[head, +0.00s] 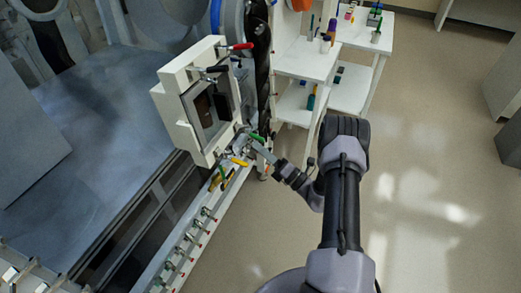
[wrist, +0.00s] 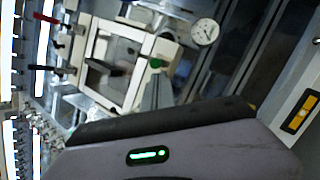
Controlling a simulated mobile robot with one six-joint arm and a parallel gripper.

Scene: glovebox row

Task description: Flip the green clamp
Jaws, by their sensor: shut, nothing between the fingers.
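The green clamp (head: 257,137) is at the lower right corner of a white framed door or window (head: 160,98). In the wrist view its green handle end (wrist: 157,63) shows just past the tips of my gripper (wrist: 156,78). My gripper (head: 252,145) is shut and empty, close beside the green handle. I cannot tell whether they touch. The rest of the clamp is largely hidden by the gripper.
A red-handled clamp (head: 240,46) and a black-handled clamp (head: 217,69) sit higher on the frame. A yellow handle (head: 240,161) is just below my gripper. White shelves (head: 310,62) stand behind; open floor lies right.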

